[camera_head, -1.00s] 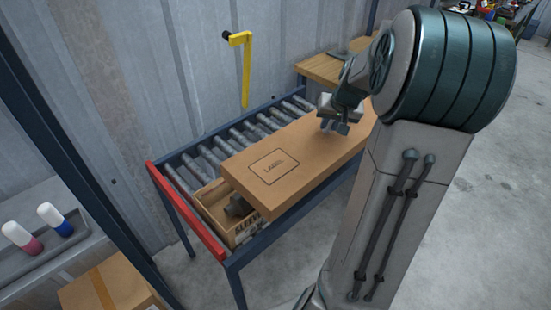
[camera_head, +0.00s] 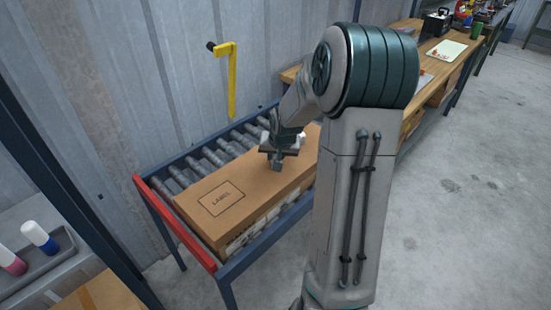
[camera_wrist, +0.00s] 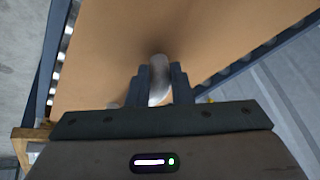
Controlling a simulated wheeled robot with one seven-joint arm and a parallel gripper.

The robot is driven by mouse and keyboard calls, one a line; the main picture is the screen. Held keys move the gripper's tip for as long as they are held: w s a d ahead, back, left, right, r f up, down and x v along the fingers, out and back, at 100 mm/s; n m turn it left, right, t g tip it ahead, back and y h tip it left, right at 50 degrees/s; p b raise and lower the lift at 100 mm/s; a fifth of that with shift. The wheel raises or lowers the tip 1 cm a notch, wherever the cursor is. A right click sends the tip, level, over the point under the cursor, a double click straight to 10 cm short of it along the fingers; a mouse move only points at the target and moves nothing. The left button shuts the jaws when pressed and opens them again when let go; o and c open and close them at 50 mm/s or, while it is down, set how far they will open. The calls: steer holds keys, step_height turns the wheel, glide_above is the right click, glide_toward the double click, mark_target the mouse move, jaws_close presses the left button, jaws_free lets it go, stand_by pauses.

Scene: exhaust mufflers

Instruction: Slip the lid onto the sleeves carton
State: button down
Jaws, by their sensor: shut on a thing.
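The lid (camera_head: 214,212) is a brown cardboard cover with a printed LABEL square. In the head view it lies over the sleeves carton (camera_head: 262,225), whose side shows only as a strip with partly hidden print below the lid's front edge. My gripper (camera_head: 278,163) is above the lid's top, toward its far right part. In the wrist view my gripper (camera_wrist: 160,85) is shut on a rounded metal knob (camera_wrist: 159,75) standing on the lid (camera_wrist: 210,35). The carton's inside is hidden. Whether the lid is fully seated all round cannot be told.
The carton stands on a roller conveyor (camera_head: 190,177) with a red end bar (camera_head: 176,222) and blue rails. A yellow bracket (camera_head: 231,80) is on the wall behind. A wooden workbench (camera_head: 445,60) stands at the back right. Clear floor lies at right.

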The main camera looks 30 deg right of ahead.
steer(key=shift+f, duration=0.65)
steer(key=c, duration=1.3)
jaws_free()
steer(key=shift+o, duration=0.2)
steer(key=d+p+v, duration=0.1)
steer(key=v, duration=1.1)
steer(key=s+a+r+n+g, duration=0.1)
steer(key=s+a+r+n, duration=0.1)
steer(key=s+a, duration=0.6)
steer(key=s+a+r+n+g, duration=0.1)
steer(key=s+a+n, duration=0.2)
steer(key=s+a, duration=0.5)
steer(key=s, duration=0.4)
steer(key=shift+r+y, duration=0.3)
steer(key=shift+r, duration=0.1)
steer(key=shift+s+a, duration=0.1)
